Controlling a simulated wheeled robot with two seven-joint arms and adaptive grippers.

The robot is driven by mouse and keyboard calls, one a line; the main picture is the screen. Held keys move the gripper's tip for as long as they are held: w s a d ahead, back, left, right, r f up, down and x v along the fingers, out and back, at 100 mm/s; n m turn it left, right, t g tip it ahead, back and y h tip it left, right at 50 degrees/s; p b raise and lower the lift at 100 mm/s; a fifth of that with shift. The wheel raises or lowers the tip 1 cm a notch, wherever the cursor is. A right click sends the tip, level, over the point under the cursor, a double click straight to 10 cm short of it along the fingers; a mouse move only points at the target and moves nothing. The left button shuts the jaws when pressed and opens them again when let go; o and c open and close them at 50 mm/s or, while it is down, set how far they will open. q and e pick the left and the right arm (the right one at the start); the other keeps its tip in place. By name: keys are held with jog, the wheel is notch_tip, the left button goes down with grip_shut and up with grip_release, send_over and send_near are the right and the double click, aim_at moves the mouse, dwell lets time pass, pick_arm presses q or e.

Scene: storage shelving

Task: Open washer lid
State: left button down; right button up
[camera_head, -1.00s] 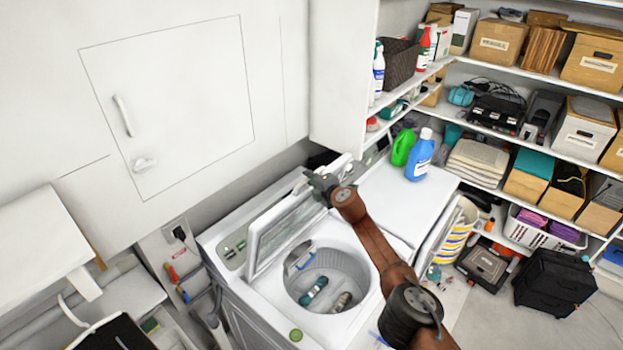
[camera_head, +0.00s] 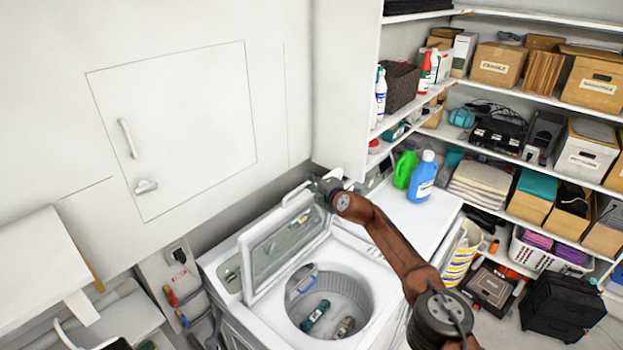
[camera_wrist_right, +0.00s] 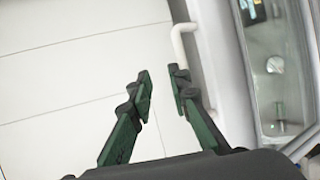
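The white top-loading washer (camera_head: 262,318) stands in the lower middle of the head view. Its lid (camera_head: 285,243), with a glassy panel, stands raised and tilted back behind the open drum (camera_head: 345,290). My right gripper (camera_head: 318,186) is at the lid's upper right corner; contact is unclear there. In the right wrist view its two dark green fingers (camera_wrist_right: 161,76) are apart with nothing between them. The lid's white frame (camera_wrist_right: 228,75) is just right of them, with a white bar-like part (camera_wrist_right: 180,42) close to the right fingertip. My left gripper is out of view.
A blue bottle (camera_head: 421,178) and a green bottle (camera_head: 404,167) stand on the white surface right of the washer. A wall panel with a handle (camera_head: 128,138) is at left. Loaded shelves (camera_head: 545,87) fill the right. Small items (camera_head: 318,316) lie in the drum.

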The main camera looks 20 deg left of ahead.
notch_tip(320, 180, up, 3)
jog(key=shift+s+f, duration=0.15)
jog(key=shift+c, duration=0.3)
